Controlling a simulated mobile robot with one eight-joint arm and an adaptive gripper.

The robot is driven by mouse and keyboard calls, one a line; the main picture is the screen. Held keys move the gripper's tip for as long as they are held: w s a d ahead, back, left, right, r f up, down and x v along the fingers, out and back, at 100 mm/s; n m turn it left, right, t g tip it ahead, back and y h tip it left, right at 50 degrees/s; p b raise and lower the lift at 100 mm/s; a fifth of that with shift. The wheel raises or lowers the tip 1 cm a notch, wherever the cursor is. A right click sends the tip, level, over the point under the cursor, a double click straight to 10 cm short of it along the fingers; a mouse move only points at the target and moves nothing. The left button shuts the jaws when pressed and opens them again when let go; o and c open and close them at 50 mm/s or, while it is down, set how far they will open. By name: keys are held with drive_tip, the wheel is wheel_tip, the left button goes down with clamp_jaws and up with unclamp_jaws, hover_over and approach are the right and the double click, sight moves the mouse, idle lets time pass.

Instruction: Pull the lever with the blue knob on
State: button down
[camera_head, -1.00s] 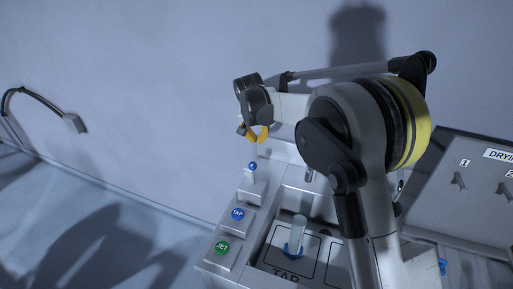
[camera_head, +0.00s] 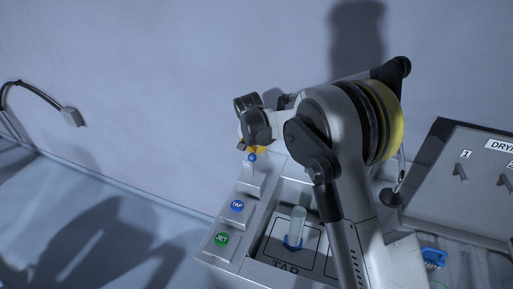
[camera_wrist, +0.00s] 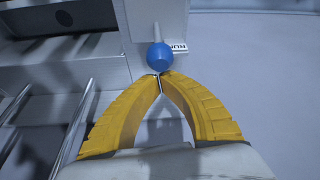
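The lever's blue knob (camera_head: 252,157) sits on a short pale stem that rises from a white block at the back left of the grey machine. In the wrist view the blue knob (camera_wrist: 160,56) is just beyond my fingertips, with its stem running away behind it. My gripper (camera_wrist: 160,77) has two curved yellow fingers whose tips meet, with nothing seen between them. The tips are at the near edge of the knob; I cannot tell if they touch it. In the head view my gripper (camera_head: 255,149) is right above the knob and partly blurs into it.
A blue TAP button (camera_head: 237,205) and a green JET button (camera_head: 222,240) are in front of the lever. A clear tube (camera_head: 297,225) stands in the machine's bay. A panel with hooks (camera_head: 470,185) is at the right. The wall is close behind.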

sight(252, 154)
drive_tip(key=shift+s, duration=0.15)
drive_tip(key=shift+s+a+r+t+b, duration=0.15)
drive_tip(key=shift+s+t+b, duration=0.15)
drive_tip(key=shift+t+b, duration=0.15)
drive_tip(key=shift+s, duration=0.1)
drive_tip(key=s+t+b, duration=0.1)
drive_tip(key=s+a+t+h+b, duration=0.1)
drive_tip(key=shift+b, duration=0.35)
drive_tip(key=s+a+f+t+h+b, duration=0.1)
drive_tip(key=s+a+f+t+b, duration=0.1)
drive_tip(key=s+b, duration=0.6)
drive_tip(key=shift+a+f+t+h+b, duration=0.4)
drive_tip(key=shift+f+t+b, duration=0.15)
drive_tip(key=shift+t, duration=0.7)
drive_tip(key=shift+f, duration=0.1)
